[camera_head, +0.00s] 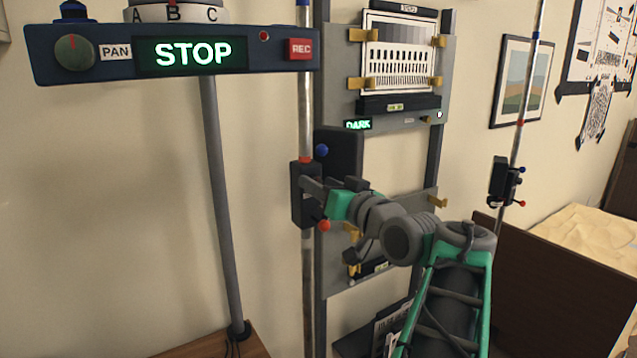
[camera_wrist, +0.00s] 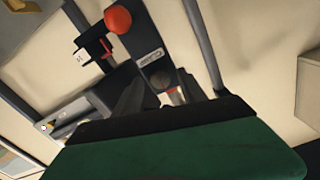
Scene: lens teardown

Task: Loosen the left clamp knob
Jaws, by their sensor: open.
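The left clamp (camera_head: 304,207) is a dark block on the left upright pole (camera_head: 307,265). An orange-red knob (camera_head: 324,225) sticks out at its lower right, and a smaller red one (camera_head: 305,160) shows at its top. My gripper (camera_head: 313,187) is open at the clamp's upper right, above the lower knob; contact is unclear. In the wrist view an orange-red knob (camera_wrist: 118,19) sits at the end of a dark bar (camera_wrist: 145,50), ahead of my gripper (camera_wrist: 150,92).
A dark plate (camera_head: 340,153) with a blue knob (camera_head: 321,150) stands close behind my gripper. The blue panel (camera_head: 110,65) reading STOP hangs at upper left. A grey rack (camera_head: 442,70) stands behind my arm. Another clamp (camera_head: 502,180) sits on the right pole. Open wall lies left.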

